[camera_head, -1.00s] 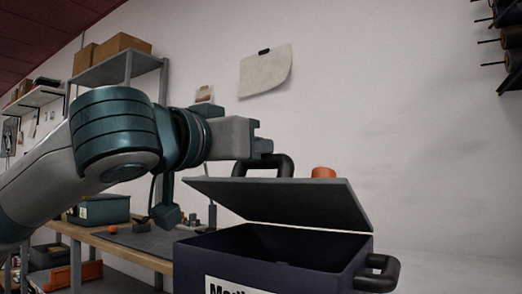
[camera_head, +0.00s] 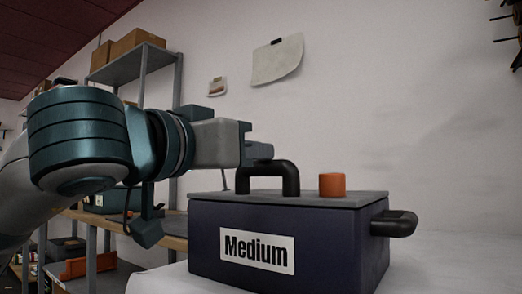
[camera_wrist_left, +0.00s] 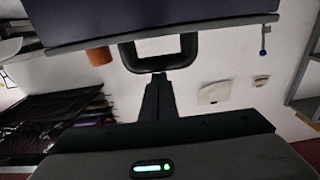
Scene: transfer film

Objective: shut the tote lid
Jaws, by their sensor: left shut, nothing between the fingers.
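The dark blue tote (camera_head: 325,243) with a "Medium" label stands on a white surface. Its grey lid (camera_head: 350,198) lies flat on the rim, with no gap visible along the front. A black arched handle (camera_head: 292,180) and an orange knob (camera_head: 332,184) stand on the lid. My left gripper (camera_head: 262,152) is shut and empty, just above the left end of the handle. In the left wrist view the shut fingers (camera_wrist_left: 158,84) reach up to the handle (camera_wrist_left: 193,52); I cannot tell whether they touch. The knob also shows there (camera_wrist_left: 99,56). My right gripper is out of view.
A workbench (camera_head: 172,240) and a grey shelf with cardboard boxes (camera_head: 138,42) stand behind my left arm. A black side handle (camera_head: 394,223) juts from the tote's right side. The white surface right of the tote looks clear.

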